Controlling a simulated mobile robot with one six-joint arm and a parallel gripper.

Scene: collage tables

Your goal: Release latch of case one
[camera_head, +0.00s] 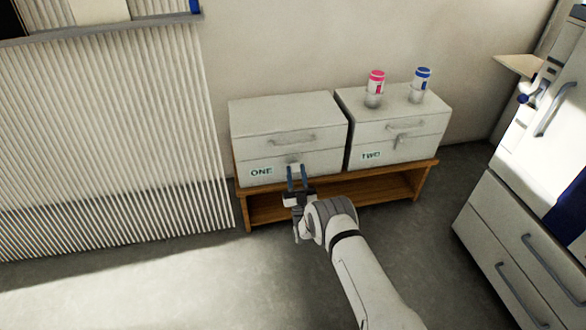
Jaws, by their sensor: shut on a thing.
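Case one (286,128) is a white box with a handle on its front and the label "ONE" (261,171) at the lower left. It stands at the left on a low wooden bench, with its lid down. Its small latch (294,166) is at the middle of the front.
Case two (395,128), labelled "TWO", stands just right of case one. A pink-topped jar (375,88) and a blue-topped jar (420,85) stand on it. The wooden bench (350,193) is under both cases. A drawer cabinet (520,240) stands at right; a ribbed panel (110,140) is at left.

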